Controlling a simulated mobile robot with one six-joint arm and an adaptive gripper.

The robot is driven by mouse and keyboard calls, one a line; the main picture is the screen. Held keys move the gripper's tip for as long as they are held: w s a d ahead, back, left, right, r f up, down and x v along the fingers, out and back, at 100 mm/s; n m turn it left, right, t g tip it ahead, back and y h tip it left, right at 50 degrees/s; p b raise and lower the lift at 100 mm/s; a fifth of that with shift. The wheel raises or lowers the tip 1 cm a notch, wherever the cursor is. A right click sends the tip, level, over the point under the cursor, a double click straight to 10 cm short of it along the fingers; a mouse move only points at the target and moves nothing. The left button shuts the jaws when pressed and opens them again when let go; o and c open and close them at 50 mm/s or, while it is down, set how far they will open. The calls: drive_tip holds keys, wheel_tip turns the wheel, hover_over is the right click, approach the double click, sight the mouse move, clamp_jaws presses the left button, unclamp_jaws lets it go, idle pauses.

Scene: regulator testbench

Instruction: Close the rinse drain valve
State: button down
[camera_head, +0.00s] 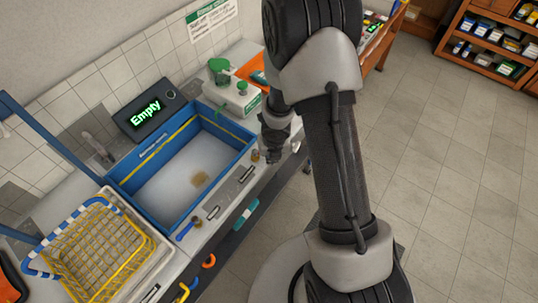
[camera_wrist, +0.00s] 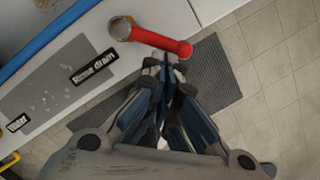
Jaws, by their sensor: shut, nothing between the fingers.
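The rinse drain valve shows in the wrist view as a brass body (camera_wrist: 121,27) with a red lever (camera_wrist: 160,41). The lever sticks out past the counter edge, over the floor. The "Rinse drain" label (camera_wrist: 95,67) is beside it. My gripper (camera_wrist: 162,72) is shut and empty, its fingertips close to the lever's middle in the picture; I cannot tell whether they touch. In the head view my gripper (camera_head: 272,154) is at the counter's front edge, and the red lever is hidden there. The blue rinse basin (camera_head: 221,173) has a display (camera_head: 148,111) reading "Empty" behind it.
A blue-handled valve (camera_head: 186,230) is on the counter front, further left. A yellow and blue wire basket (camera_head: 98,250) stands left of the basin. A white unit with green tops (camera_head: 232,94) stands behind my gripper. Open floor (camera_head: 450,170) lies to the right.

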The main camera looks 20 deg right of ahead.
drive_tip(key=w+n+p, duration=0.1)
drive_tip(key=n+p, duration=0.1)
drive_tip(key=d+n+y+p, duration=0.1)
drive_tip(key=n+p, duration=0.1)
drive_tip(key=p, duration=0.1)
drive_tip(key=w+d+n+p, duration=0.1)
drive_tip(key=p, duration=0.1)
drive_tip(key=shift+w+r+n+p, duration=0.25)
drive_tip(key=shift+w+n+p, duration=0.05)
drive_tip(key=shift+w+n, duration=0.1)
drive_tip(key=shift+w+f+n+y+p, duration=0.15)
drive_tip(key=shift+w+n+y+p, duration=0.3)
drive_tip(key=shift+n+p, duration=0.5)
drive_tip(key=shift+w+d+f+p, duration=0.1)
drive_tip(key=shift+w+p, duration=0.2)
drive_tip(key=shift+w, duration=0.25)
